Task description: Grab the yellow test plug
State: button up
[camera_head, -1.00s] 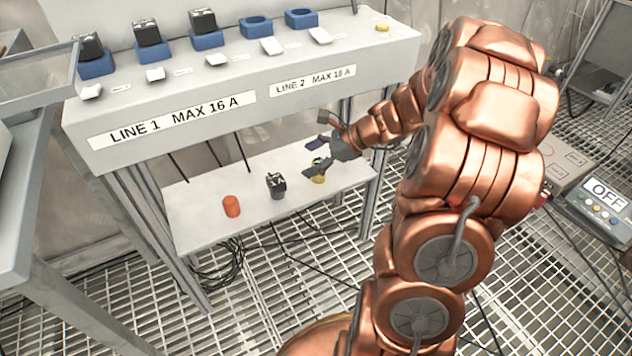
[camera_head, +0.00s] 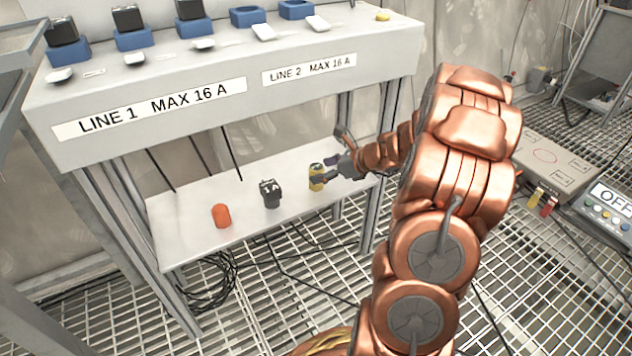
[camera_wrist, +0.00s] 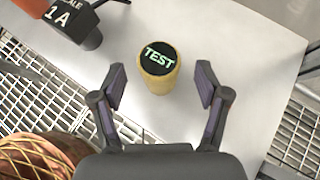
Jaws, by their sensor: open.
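The yellow test plug (camera_head: 316,177) stands upright on the low white shelf (camera_head: 190,205), at the right of a row of plugs. In the wrist view the yellow test plug (camera_wrist: 157,75) shows a black top marked TEST in green letters. My gripper (camera_head: 328,172) comes at it from the right in the head view. In the wrist view my gripper (camera_wrist: 160,85) is open, with one finger on each side of the plug. A gap shows between each finger and the plug. The plug's far side is hidden.
A black plug marked 1A (camera_head: 270,193) stands left of the yellow one, and an orange plug (camera_head: 221,215) farther left. Black cables hang below the shelf.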

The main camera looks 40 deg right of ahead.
jog(key=shift+b+x, duration=0.45)
jog(key=shift+x, duration=0.95)
jog(key=c, duration=1.3)
